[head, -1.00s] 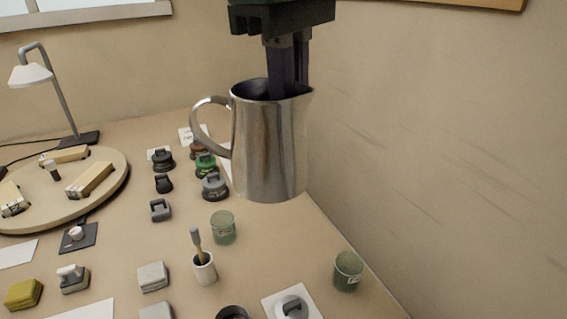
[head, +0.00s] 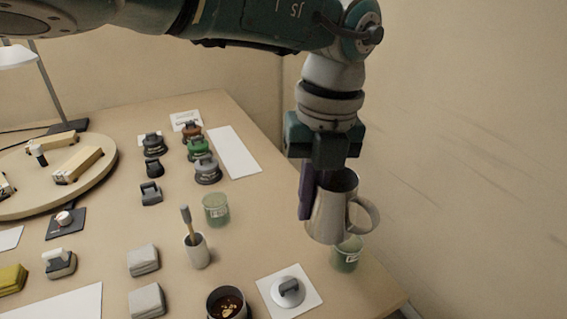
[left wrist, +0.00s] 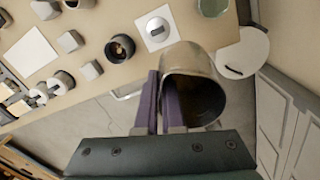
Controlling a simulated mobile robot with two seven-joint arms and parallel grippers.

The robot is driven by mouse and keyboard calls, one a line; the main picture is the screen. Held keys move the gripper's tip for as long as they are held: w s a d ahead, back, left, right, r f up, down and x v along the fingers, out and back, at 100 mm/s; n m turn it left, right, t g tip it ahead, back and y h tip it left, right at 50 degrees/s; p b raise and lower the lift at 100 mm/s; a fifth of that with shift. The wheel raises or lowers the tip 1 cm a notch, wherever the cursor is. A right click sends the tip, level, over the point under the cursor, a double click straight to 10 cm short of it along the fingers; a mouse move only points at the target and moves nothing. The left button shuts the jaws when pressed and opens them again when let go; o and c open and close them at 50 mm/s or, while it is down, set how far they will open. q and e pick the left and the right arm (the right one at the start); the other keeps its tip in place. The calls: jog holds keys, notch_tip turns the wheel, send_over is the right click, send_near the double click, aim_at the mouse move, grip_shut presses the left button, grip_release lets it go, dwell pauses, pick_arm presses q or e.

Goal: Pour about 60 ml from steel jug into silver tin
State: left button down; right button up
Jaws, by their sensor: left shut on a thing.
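The steel jug (head: 326,216) hangs from my left gripper (head: 318,190) at the right of the head view, above the bench's right edge. The purple fingers are shut on its rim, one outside and one apparently inside. The jug is near upright with a slight lean, its handle to the right. In the left wrist view the jug (left wrist: 192,62) is beside the fingers (left wrist: 162,100); its contents cannot be made out. My right gripper is out of view.
A green glass (head: 346,256) stands just behind and below the jug. A round lid (head: 288,291) lies on a white card left of it. Another green glass (head: 216,209), a brush cup (head: 196,250) and several weights (head: 207,170) stand farther left. The wall is close on the right.

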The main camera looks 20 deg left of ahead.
pick_arm(q)
jog(key=shift+s+a+f+n+h+b, duration=0.15)
jog(key=shift+s+a+f+n+b, duration=0.35)
jog(key=shift+f+n+b, duration=1.6)
jog(key=shift+s+a+f+n+h+b, duration=0.1)
jog(key=shift+s+a+f+n+b, duration=0.65)
jog(key=shift+f+n, duration=2.5)
jog(key=shift+s+a+f+n+h+b, duration=0.15)
jog(key=shift+s+a+f+n+b, duration=0.1)
jog(key=shift+f+n+b, duration=2.3)
jog(key=shift+f+m+p, duration=0.4)
jog(key=shift+f+p, duration=0.1)
jog(key=shift+p, duration=0.35)
